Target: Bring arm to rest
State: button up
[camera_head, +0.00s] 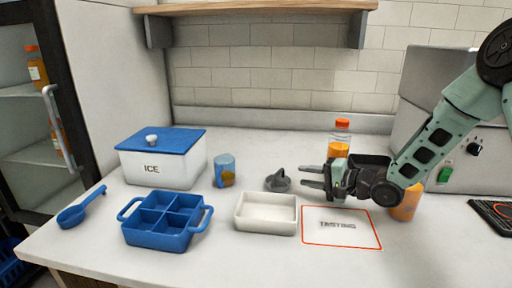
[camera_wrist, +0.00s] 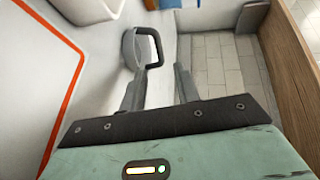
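My gripper (camera_head: 318,182) is over the counter at the right of the middle, with its fingers pointing left. Its two fingers are apart and nothing is between them; they also show apart in the wrist view (camera_wrist: 160,90). A grey lid-like piece with a loop handle (camera_head: 278,181) lies on the counter just left of the fingertips. In the wrist view the grey piece (camera_wrist: 130,50) is beyond the fingers, apart from them. The arm reaches in from the right side.
Near my gripper are an orange juice bottle (camera_head: 340,142), a white tray (camera_head: 265,226) and the tasting mat (camera_head: 340,240). Further left are a glass (camera_head: 224,171), a blue divided caddy (camera_head: 160,240), an ice box (camera_head: 150,170) and a blue scoop (camera_head: 75,215). A wooden shelf (camera_head: 260,7) hangs above.

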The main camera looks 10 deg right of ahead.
jog(key=s+a+r+n+g+h+p, duration=0.55)
jog(key=s+a+r+n, duration=0.2)
jog(key=s+a, duration=0.25)
jog(key=s+r+n+g+h+p, duration=0.2)
jog(key=s+r+n, duration=0.1)
jog(key=s, duration=1)
jog(key=s+a+r+n+g+h+p, duration=0.1)
jog(key=s+r+n+g+h+p, duration=0.1)
jog(key=s, duration=1.2)
notch_tip(320, 180, up, 2)
jog(key=n+g+p, duration=0.1)
jog(key=n, duration=0.2)
jog(key=shift+s+a+r+n+g+h, duration=0.15)
jog(key=shift+n+g+h, duration=0.2)
